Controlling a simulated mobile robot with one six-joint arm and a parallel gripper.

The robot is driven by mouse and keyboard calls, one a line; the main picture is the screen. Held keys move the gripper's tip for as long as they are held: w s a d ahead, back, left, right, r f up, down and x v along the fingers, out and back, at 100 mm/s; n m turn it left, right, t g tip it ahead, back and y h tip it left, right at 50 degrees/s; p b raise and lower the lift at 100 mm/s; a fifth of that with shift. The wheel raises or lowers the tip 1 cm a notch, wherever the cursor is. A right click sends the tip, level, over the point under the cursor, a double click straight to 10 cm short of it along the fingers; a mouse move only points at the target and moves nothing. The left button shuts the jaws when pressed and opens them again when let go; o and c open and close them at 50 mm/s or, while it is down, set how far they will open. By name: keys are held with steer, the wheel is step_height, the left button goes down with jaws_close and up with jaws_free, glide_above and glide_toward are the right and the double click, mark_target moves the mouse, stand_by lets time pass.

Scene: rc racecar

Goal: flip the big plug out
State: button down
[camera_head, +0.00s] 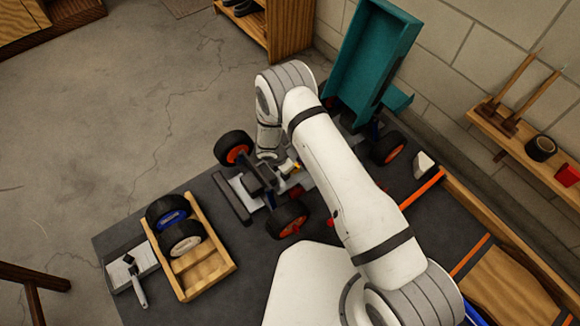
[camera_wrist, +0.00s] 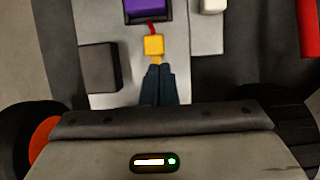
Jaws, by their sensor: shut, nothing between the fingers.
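The yellow plug (camera_wrist: 154,45) is a small block in the wrist view, with a short red wire running up to a purple block (camera_wrist: 147,8) on the car's grey chassis (camera_wrist: 110,20). My gripper (camera_wrist: 157,68) is shut and empty, its dark fingertips right at the plug's lower side. I cannot tell whether they touch it. In the head view the car, with black tyres and orange hubs (camera_head: 236,152), stands on the dark mat (camera_head: 225,290) under my arm. A small yellow spot (camera_head: 297,167) shows there beside my wrist. My arm hides part of the chassis.
A wooden tray (camera_head: 223,265) with two loose wheels (camera_head: 181,238) stands at the lower left, beside a small grey-handled tool (camera_head: 138,288). A teal box-like body (camera_head: 368,60) stands upright behind the car. A wall shelf (camera_head: 530,145) is at right. Bare floor lies left.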

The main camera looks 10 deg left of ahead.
steer(key=p+v, duration=0.3)
steer(key=v, duration=0.4)
steer(key=shift+a+r+p, duration=0.15)
steer(key=shift+r+p, duration=0.15)
steer(key=shift+p, duration=0.05)
steer(key=shift+s, duration=0.1)
